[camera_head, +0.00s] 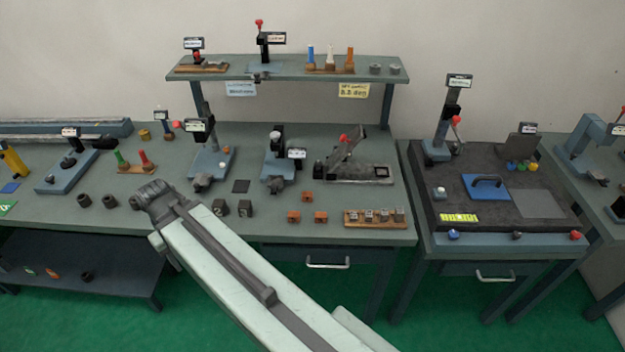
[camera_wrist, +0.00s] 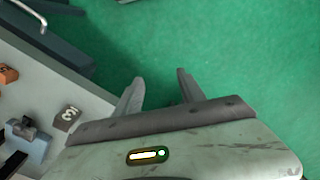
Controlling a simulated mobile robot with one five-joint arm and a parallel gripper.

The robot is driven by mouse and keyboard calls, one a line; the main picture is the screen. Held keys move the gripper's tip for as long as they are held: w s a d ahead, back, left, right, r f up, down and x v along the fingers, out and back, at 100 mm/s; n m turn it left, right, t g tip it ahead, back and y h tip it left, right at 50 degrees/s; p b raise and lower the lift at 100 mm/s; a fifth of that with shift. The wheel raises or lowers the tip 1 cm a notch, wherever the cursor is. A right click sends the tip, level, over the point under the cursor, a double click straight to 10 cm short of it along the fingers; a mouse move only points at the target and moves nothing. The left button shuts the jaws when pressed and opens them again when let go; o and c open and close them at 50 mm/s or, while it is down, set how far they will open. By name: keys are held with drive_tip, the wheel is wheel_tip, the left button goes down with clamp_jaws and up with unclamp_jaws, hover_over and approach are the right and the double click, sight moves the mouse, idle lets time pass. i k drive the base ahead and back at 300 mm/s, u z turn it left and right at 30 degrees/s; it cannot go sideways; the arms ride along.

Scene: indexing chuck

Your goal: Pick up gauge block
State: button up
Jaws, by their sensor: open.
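My gripper (camera_wrist: 159,92) is open in the wrist view, with two grey fingers apart and only green floor between and beyond them. No label names the gauge block. Two small dark blocks with pale numerals, a left one (camera_head: 218,208) and a right one (camera_head: 246,208), stand near the front of the bench beside my arm and may be it. One numbered block (camera_wrist: 67,118) shows in the wrist view, left of the fingers and apart from them. In the head view my arm crosses the bench front, and its fingertips cannot be made out.
Orange blocks (camera_head: 307,197) and a wooden rack (camera_head: 375,218) of small parts sit to the right. Blue-based fixtures (camera_head: 209,164) and a lever clamp (camera_head: 352,165) stand behind. A drawer handle (camera_head: 327,262) juts from the bench front. Dark rings (camera_head: 84,201) lie at left.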

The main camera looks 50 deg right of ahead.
sight(368, 214)
drive_tip(key=k, duration=0.7)
drive_tip(key=u, duration=0.45)
drive_tip(key=i, duration=1)
